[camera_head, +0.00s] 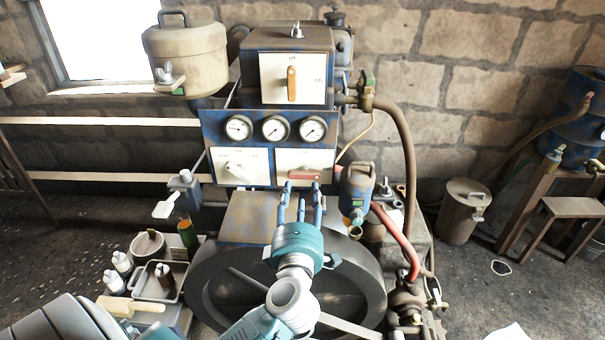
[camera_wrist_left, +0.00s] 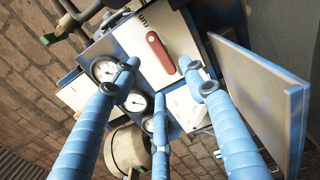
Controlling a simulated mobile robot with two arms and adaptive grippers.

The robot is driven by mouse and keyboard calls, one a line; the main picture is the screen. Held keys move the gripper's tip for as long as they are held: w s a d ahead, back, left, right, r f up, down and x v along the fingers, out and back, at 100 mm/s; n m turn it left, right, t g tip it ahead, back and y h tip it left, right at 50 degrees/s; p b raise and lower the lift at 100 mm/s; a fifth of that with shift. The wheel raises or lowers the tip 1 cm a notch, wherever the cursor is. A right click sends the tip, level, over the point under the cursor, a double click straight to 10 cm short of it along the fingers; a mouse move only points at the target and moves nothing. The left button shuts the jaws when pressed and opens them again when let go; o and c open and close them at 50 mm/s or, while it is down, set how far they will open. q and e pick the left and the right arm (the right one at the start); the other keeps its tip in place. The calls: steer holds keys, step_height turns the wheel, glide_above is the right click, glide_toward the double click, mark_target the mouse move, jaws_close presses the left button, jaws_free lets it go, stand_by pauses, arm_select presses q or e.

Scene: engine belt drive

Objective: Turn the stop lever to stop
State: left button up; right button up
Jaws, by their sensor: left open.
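The red stop lever (camera_head: 308,175) lies sideways on a white plate at the lower right of the blue panel. It also shows in the left wrist view (camera_wrist_left: 160,52), lying along the gauge row, with small dark lettering near one end. My left gripper (camera_head: 302,190) is open and empty, its three blue fingers spread and pointing at this plate from just below and in front. Its fingertips (camera_wrist_left: 161,78) surround the lower end of the lever in the left wrist view; contact cannot be told. Fingers partly cover the plate in the head view. My right gripper is out of view.
Three gauges (camera_head: 275,128) sit above the plate. A white lever plate (camera_head: 238,167) is to its left, and an orange lever (camera_head: 291,83) sits on the box above. A small blue-grey canister (camera_head: 356,188) hangs close on the right. A large flywheel (camera_head: 215,293) is below.

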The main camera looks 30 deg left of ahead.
mark_target(302, 176)
arm_select(q)
steer(key=x, duration=0.9)
steer(key=shift+p, duration=0.35)
steer(key=shift+d, duration=0.1)
jaws_close()
